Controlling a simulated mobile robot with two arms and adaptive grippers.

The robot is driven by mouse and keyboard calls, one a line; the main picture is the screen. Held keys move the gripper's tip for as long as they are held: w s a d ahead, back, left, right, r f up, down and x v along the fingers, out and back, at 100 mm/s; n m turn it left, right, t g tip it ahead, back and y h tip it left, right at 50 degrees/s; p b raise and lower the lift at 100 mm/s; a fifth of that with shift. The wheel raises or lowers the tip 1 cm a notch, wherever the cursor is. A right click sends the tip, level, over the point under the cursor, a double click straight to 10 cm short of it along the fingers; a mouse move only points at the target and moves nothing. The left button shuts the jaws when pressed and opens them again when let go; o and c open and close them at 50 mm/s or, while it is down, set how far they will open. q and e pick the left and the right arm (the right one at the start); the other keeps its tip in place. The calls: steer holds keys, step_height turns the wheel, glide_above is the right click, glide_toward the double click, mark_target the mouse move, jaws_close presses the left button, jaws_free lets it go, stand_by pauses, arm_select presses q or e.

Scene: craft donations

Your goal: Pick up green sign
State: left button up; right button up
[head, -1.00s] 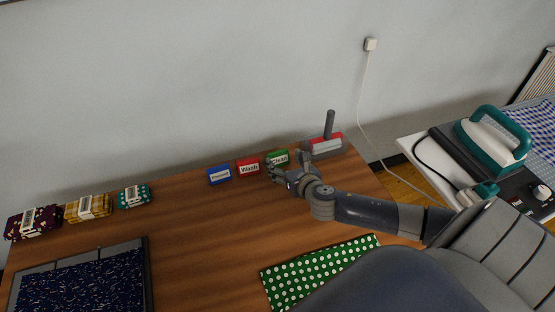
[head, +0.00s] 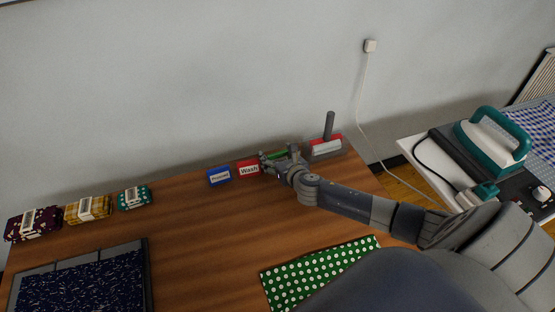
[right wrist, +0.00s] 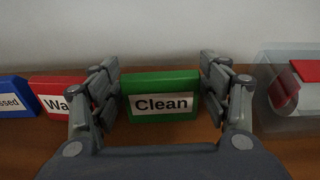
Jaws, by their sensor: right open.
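The green sign (right wrist: 160,84), labelled "Clean", stands upright near the back of the wooden table. In the right wrist view it sits between the two fingers of my right gripper (right wrist: 161,95), with a narrow gap on each side. In the head view my right gripper (head: 277,161) covers most of the green sign, and only its top edge (head: 277,154) shows. The right gripper is open. My left gripper is out of view.
A red "Wash" sign (head: 248,168) and a blue sign (head: 219,176) stand left of the green one. A grey and red holder with a dark post (head: 325,149) stands close on the right. Folded cloth bundles (head: 88,208) lie far left. Green dotted fabric (head: 318,272) lies in front.

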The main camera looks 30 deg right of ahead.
steer(key=c, duration=0.7)
